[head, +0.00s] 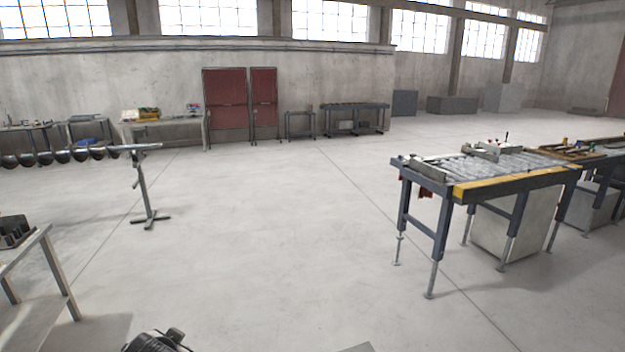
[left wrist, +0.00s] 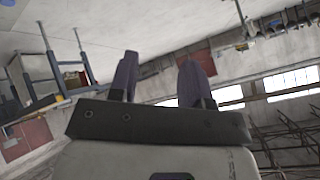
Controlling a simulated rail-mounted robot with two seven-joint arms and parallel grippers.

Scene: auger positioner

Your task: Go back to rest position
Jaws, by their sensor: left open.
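My left gripper (left wrist: 157,80) shows in the left wrist view with its two dark fingers apart and nothing between them. It points out into the room, and that view is tilted and nearly upside down. In the head view a dark rounded part at the bottom edge looks like part of my own arm. Neither gripper's fingers show in the head view. My right gripper is not in view.
A roller table (head: 500,172) with a yellow edge stands at the right. A metal stand (head: 143,185) is left of centre. A metal frame table (head: 45,265) is at the lower left. Benches and red cabinets (head: 226,100) line the back wall. The middle floor is clear.

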